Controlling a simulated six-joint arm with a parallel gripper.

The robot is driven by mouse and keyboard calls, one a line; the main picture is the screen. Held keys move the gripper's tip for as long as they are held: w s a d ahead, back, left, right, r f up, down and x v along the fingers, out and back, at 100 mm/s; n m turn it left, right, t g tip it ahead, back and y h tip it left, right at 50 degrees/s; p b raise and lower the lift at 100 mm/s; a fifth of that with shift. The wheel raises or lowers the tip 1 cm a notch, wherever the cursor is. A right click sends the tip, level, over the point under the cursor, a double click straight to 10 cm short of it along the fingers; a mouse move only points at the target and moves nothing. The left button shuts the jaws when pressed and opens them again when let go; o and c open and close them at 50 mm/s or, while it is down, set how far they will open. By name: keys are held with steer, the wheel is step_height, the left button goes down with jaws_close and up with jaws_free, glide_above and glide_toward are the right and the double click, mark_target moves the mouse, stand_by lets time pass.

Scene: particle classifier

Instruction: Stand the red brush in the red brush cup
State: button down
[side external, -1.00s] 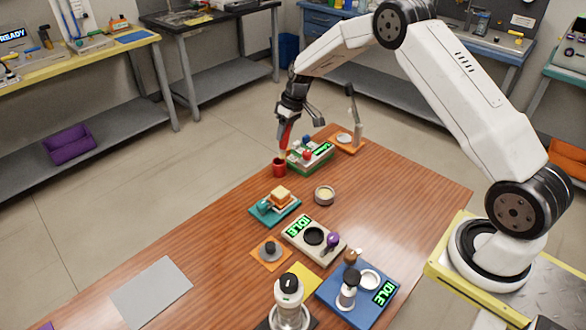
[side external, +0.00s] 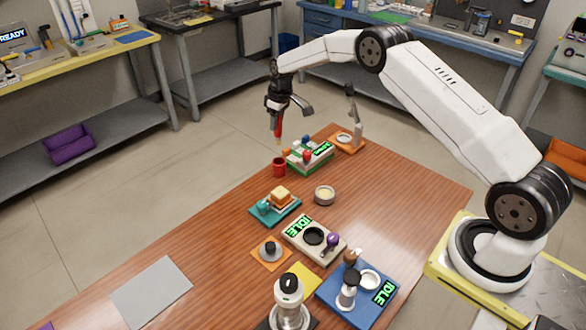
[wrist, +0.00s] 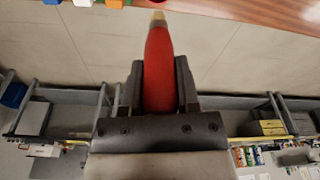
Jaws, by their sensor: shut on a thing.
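My gripper (side external: 279,108) is shut on the red brush (side external: 278,129) and holds it in the air, nearly upright with its pale tip down. In the side view the brush tip shows above and apart from the red cup (side external: 279,168), which stands upright near the table's far left edge. In the wrist view the red brush (wrist: 158,75) sits between the two dark fingers of my gripper (wrist: 159,80), its tip toward the top of the picture. The inside of the cup is too small to make out.
A green-based device (side external: 312,160) with coloured knobs stands right beside the cup. Behind it is an orange-based stand (side external: 346,143). A teal tray (side external: 273,210) and a small bowl (side external: 325,194) are nearer. The table's left front is mostly clear around a grey mat (side external: 152,290).

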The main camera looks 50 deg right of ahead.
mark_target(281, 133)
steer(key=shift+f, duration=0.2)
steer(key=shift+f, duration=2.6)
steer(key=shift+f, duration=3.1)
stand_by(0.5)
steer(key=shift+c, duration=1.3)
jaws_free()
steer(key=shift+r, duration=0.15)
steer(key=shift+s+d+r, duration=0.1)
steer(key=shift+s+r, duration=0.1)
steer(key=shift+r, duration=1.05)
steer(key=shift+s+r, duration=0.15)
steer(key=shift+r, duration=1.05)
steer(key=shift+s+d+r, duration=0.1)
steer(key=shift+s+r, duration=0.1)
steer(key=shift+r, duration=1.05)
